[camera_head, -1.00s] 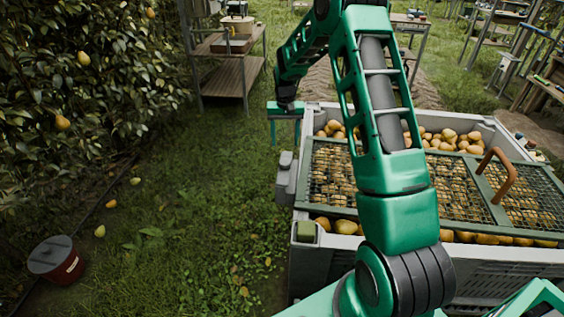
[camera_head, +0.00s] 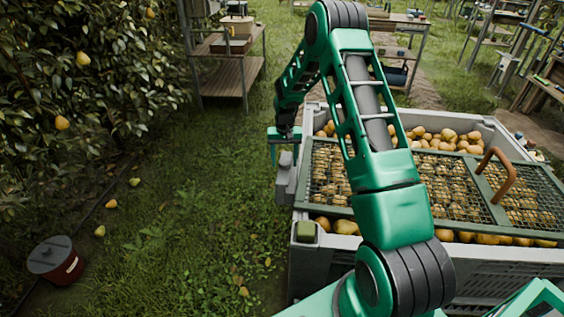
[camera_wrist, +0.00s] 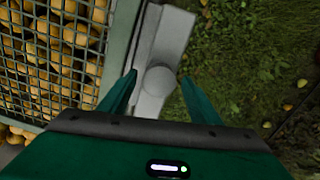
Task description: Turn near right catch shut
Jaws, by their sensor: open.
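A grey catch (camera_head: 286,176) sits on the outer side wall of the pear crate (camera_head: 306,262), at the crate's left edge in the head view. In the wrist view the catch shows as a pale grey bar (camera_wrist: 172,40) with a round knob (camera_wrist: 159,82). My gripper (camera_head: 284,157) is open above the catch. In the wrist view its two fingers (camera_wrist: 159,79) stand on either side of the knob, with gaps visible. Whether the fingertips are level with the knob, I cannot tell. The green-framed mesh lid (camera_head: 330,206) lies over the pears.
A brown handle (camera_head: 510,180) arches up from the lid. A small green block (camera_head: 307,232) sits at the crate's near left corner. Grass left of the crate is open, with a lidded red bucket (camera_head: 62,262) and fallen pears. A wooden stand (camera_head: 232,72) is behind.

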